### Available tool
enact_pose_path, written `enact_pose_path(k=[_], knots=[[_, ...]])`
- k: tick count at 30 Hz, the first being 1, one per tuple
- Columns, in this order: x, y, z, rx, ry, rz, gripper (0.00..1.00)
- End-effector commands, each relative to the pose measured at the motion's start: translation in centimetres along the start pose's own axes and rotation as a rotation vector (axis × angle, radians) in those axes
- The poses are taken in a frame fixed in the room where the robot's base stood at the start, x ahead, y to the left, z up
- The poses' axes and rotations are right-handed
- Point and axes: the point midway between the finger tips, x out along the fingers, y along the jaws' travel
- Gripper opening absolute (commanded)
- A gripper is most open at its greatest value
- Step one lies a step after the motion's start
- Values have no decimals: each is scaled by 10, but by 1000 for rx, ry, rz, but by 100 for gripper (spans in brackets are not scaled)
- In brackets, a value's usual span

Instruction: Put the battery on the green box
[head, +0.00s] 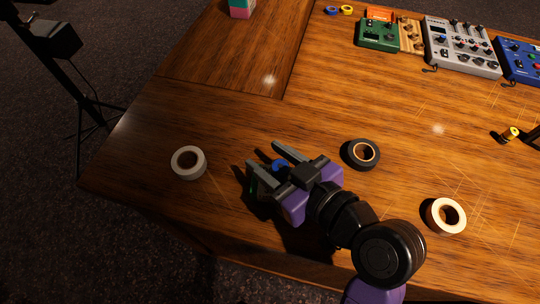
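My gripper (263,154) is low over the near part of the wooden desk, its two fingers spread apart and pointing to the upper left. A small blue round thing (280,165) shows between the fingers near the palm; I cannot tell if it touches them. A dark thing with a green trace (252,190) is partly hidden beside the lower finger. A green box with knobs (378,35) stands at the back right, far from my gripper. I cannot identify the battery for certain; a small yellow and black thing (510,133) lies near the right edge.
Tape rolls lie around my gripper: white at left (188,163), black at right (361,154), white at lower right (446,216). A grey mixer (461,47) and a blue box (519,62) stand right of the green box. The desk's middle is mostly clear.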

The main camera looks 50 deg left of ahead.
Motion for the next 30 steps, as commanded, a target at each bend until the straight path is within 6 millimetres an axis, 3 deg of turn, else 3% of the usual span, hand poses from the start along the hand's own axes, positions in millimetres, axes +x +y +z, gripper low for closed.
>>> enact_pose_path(k=[14,30], knots=[[-8,1,-3,1,1,3,51],[-106,2,-3,0,1,3,51]])
